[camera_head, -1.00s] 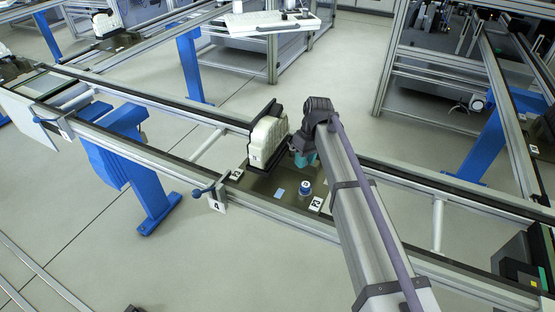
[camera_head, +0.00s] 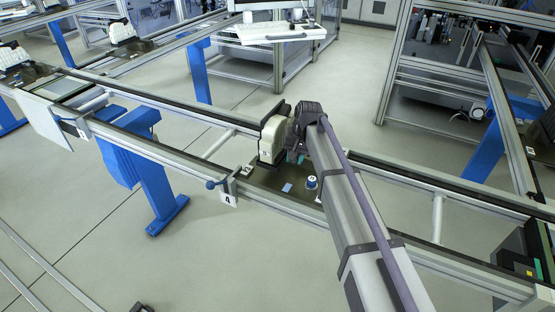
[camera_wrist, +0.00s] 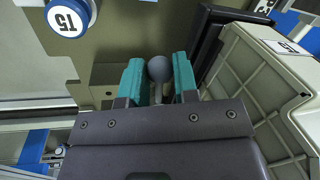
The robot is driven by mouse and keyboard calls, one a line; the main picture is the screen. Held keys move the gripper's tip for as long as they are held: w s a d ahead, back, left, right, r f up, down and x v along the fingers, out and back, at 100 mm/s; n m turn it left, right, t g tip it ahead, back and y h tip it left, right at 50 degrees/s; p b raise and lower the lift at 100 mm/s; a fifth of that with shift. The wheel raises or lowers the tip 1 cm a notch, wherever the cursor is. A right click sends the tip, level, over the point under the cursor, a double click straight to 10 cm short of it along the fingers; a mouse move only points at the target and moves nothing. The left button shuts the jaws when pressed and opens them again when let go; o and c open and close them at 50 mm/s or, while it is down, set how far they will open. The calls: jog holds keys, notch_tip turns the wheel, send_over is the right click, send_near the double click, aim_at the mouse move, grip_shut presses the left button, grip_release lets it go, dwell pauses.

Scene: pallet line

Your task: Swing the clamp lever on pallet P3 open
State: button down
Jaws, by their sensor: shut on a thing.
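The pallet (camera_head: 262,177) is a dark plate on the rail line. It carries a cream-white workpiece (camera_head: 268,142) beside a black upright, and a blue-and-white round cap (camera_head: 311,182). In the wrist view the cap (camera_wrist: 68,15) is at the top left. My gripper (camera_wrist: 158,75) has two teal fingers, one on each side of a grey ball knob (camera_wrist: 158,68) on a short stem, and is shut on this lever knob. In the head view my wrist hides the knob and most of the fingers.
The workpiece's ribbed side (camera_wrist: 255,95) stands close to the right of my fingers, with a black bracket (camera_wrist: 210,40) between. A number 4 sign and blue-handled stop (camera_head: 228,190) sit on the near rail. Open floor lies in front of the line.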

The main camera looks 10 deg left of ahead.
dwell(0.5)
jog(key=c, duration=0.9)
grip_release()
jog(key=r+p, duration=0.3)
jog(key=d+r+p, duration=0.1)
jog(key=r+p, duration=0.3)
jog(key=d+r+p, duration=0.1)
jog(key=r+p, duration=0.2)
jog(key=shift+w+r+p, duration=0.1)
jog(key=shift+r+p, duration=0.2)
